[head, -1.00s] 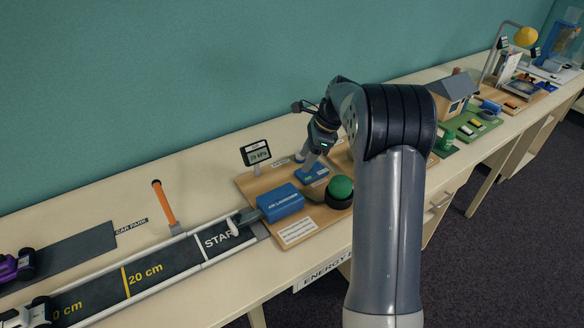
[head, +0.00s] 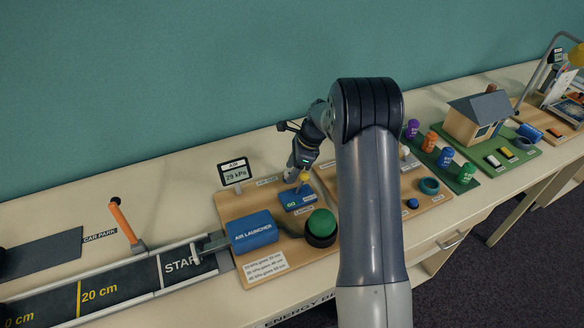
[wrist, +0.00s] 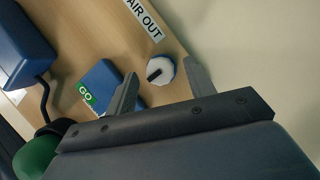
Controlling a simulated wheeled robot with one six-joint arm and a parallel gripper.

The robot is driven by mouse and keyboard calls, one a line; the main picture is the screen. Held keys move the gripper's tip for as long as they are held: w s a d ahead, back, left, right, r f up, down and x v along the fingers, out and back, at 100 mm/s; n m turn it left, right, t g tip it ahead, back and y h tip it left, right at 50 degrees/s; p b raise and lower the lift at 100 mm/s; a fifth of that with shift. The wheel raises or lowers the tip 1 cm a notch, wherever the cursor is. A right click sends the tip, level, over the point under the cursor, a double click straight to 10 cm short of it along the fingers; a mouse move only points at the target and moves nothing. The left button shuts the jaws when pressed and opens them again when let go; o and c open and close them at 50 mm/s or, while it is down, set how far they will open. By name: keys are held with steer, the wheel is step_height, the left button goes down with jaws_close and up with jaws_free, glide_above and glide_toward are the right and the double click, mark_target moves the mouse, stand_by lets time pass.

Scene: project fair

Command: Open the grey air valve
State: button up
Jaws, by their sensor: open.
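In the wrist view, a round white disc with a short dark grey bar across it, which looks like the air valve (wrist: 164,67), sits on the wooden board close to the "AIR OUT" label (wrist: 143,17). My gripper (wrist: 160,76) is open, its two fingers pointing toward the valve, one on either side in the picture. The remaining gap in depth is hard to judge. In the head view my gripper (head: 292,172) is over the back of the launcher board (head: 232,210), and the valve is hidden there by it.
Close by are a blue block marked GO (wrist: 101,84), a green push button (head: 321,222), the blue air launcher (head: 252,232) and a display reading 29 kPa (head: 234,173). A track (head: 120,288) runs left. A model house (head: 478,117) stands to the right.

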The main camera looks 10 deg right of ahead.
steer(key=shift+a+f, duration=0.1)
steer(key=shift+f, duration=0.05)
steer(key=c, duration=1)
steer(key=shift+o, duration=0.2)
